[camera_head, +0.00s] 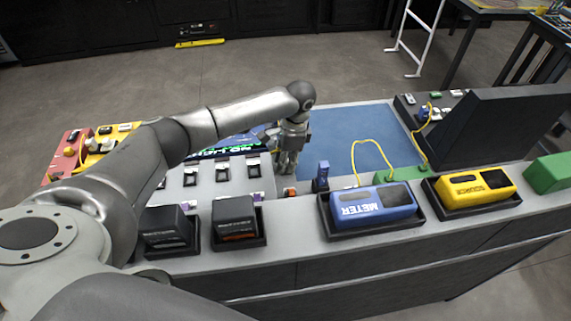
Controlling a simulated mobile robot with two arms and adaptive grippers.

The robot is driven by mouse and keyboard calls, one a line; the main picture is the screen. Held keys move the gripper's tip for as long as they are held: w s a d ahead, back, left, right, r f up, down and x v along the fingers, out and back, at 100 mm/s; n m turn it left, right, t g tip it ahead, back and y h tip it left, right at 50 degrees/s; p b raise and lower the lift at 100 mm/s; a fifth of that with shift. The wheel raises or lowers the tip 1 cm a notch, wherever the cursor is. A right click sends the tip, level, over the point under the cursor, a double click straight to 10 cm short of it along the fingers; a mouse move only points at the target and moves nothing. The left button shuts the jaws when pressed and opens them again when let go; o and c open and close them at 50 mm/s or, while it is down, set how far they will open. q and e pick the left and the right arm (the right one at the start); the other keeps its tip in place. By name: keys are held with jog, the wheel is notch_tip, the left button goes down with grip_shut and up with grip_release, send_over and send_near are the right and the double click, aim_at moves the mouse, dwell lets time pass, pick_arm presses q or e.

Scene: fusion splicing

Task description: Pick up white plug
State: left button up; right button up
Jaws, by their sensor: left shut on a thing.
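My left gripper (287,162) points down over the near left part of the blue mat (338,128), beside the grey panel. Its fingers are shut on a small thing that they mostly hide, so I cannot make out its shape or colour. A bit of yellow shows just left of the fingers. I cannot pick out a white plug with certainty. Small white pieces (107,146) sit on the yellow board at the far left, with a yellow cable among them. My right gripper is not in view.
A blue meter (372,206) and a yellow source box (474,190) sit in black trays along the near ledge. Two dark boxes in trays stand left of them. A yellow cable (371,142) arches over the mat's right side. A large black stand (500,125) rises at right.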

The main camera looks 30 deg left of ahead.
pick_arm(q)
jog(key=shift+r, duration=0.1)
notch_tip(320, 180, up, 10)
jog(key=shift+f+b, duration=0.1)
jog(key=shift+b, duration=0.4)
